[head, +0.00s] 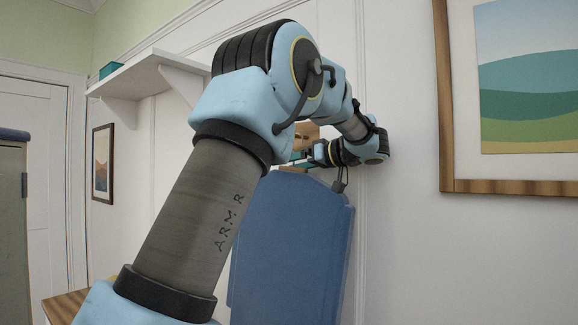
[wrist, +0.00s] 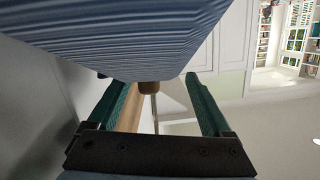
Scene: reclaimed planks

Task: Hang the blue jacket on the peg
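The blue jacket (head: 290,245) hangs flat and upright below my gripper (head: 297,162) in the head view, close to the wall. In the wrist view the jacket (wrist: 130,45) fills the top as a striped blue surface. My gripper (wrist: 158,95) has its two teal fingers wide apart, with no cloth visibly pinched between them. The round wooden end of the peg (wrist: 149,88) shows between the fingers at the jacket's edge. How the jacket is held up there is hidden. In the head view my arm covers part of the jacket.
A framed landscape picture (head: 525,100) hangs on the wall at the right. A white shelf (head: 150,75) and a small framed picture (head: 103,163) are at the left. A grey cabinet (head: 12,230) stands at the far left edge.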

